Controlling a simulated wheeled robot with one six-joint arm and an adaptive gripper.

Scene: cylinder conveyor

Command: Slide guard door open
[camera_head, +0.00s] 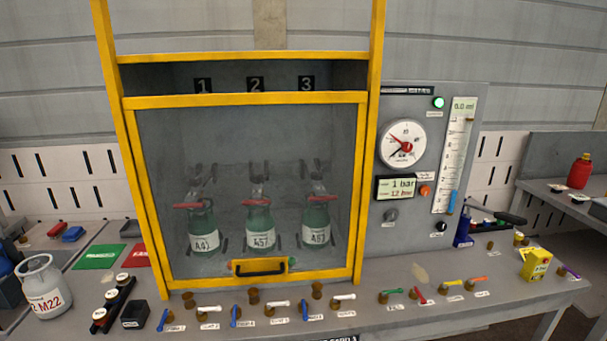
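The guard door (363,190) is a clear panel in a yellow frame, set in a taller yellow cabinet frame (105,60). A black handle (260,268) on a yellow plate sits at the middle of its bottom edge. The door's bottom edge is down near the bench. Its top bar lies just below the numbers 1, 2 and 3, with a dark gap above it. Behind the panel stand three green cylinders with red levers: left (203,229), middle (260,228) and right (317,225). My gripper is not in view.
A panel with a round gauge (403,144) and a green light stands right of the cabinet. Several small coloured valves line the bench front (375,325). A white cylinder (44,287) stands at the left, a yellow box (536,264) at the right. Space before the handle looks clear.

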